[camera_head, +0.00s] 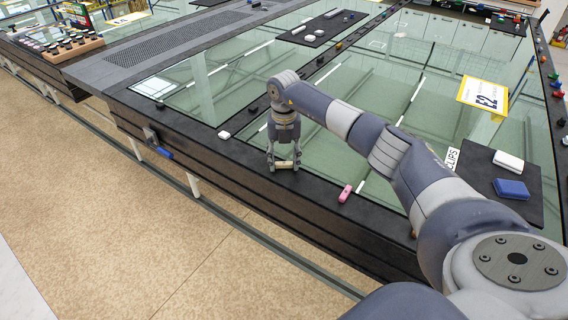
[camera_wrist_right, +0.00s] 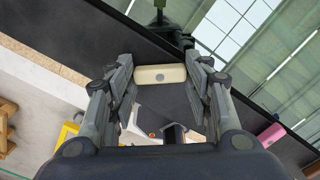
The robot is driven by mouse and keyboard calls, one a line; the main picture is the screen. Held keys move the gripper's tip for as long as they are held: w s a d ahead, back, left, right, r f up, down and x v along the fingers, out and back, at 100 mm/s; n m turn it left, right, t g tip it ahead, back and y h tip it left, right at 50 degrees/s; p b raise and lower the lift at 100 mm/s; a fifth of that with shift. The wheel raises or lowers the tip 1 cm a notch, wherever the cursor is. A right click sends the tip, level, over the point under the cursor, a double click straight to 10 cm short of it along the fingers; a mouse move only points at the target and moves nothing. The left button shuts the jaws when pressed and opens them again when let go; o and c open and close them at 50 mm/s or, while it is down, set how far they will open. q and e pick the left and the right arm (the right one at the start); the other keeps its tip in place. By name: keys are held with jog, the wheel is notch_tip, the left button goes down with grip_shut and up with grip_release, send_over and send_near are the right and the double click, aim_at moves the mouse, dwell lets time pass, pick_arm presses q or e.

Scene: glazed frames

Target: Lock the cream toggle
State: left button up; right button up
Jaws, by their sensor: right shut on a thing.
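The cream toggle (camera_head: 284,163) sits on the black edge of the glazed frame in the head view. In the right wrist view the cream toggle (camera_wrist_right: 160,74) lies crosswise between the fingertips. My right gripper (camera_head: 284,160) is down at the frame edge, shut on the cream toggle. Its fingers also show in the right wrist view (camera_wrist_right: 160,80), one on each end of the toggle. The toggle's underside is hidden. My left gripper is in neither view.
A pink toggle (camera_head: 345,193) sits to the right on the same edge, and a white one (camera_head: 224,135) to the left. A black mat (camera_head: 519,204) with a blue block (camera_head: 511,189) and a white block (camera_head: 508,161) lies at the right. A blue-handled clamp (camera_head: 160,150) is on the frame's side.

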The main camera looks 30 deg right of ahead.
aim_at(284, 162)
jog(key=n+b, duration=0.1)
jog(key=n, duration=0.1)
jog(key=n+b, duration=0.1)
jog(key=n, duration=0.2)
jog(key=shift+f+n+b, duration=0.2)
jog(key=shift+n+b, duration=0.1)
jog(key=shift+b, duration=0.1)
jog(key=n+b, duration=0.1)
jog(key=n, duration=0.4)
jog(key=shift+r+b, duration=0.1)
jog(key=shift+b, duration=0.25)
jog(key=o, duration=1)
jog(key=shift+o, duration=0.2)
jog(key=shift+r, duration=0.15)
notch_tip(284, 162, up, 12)
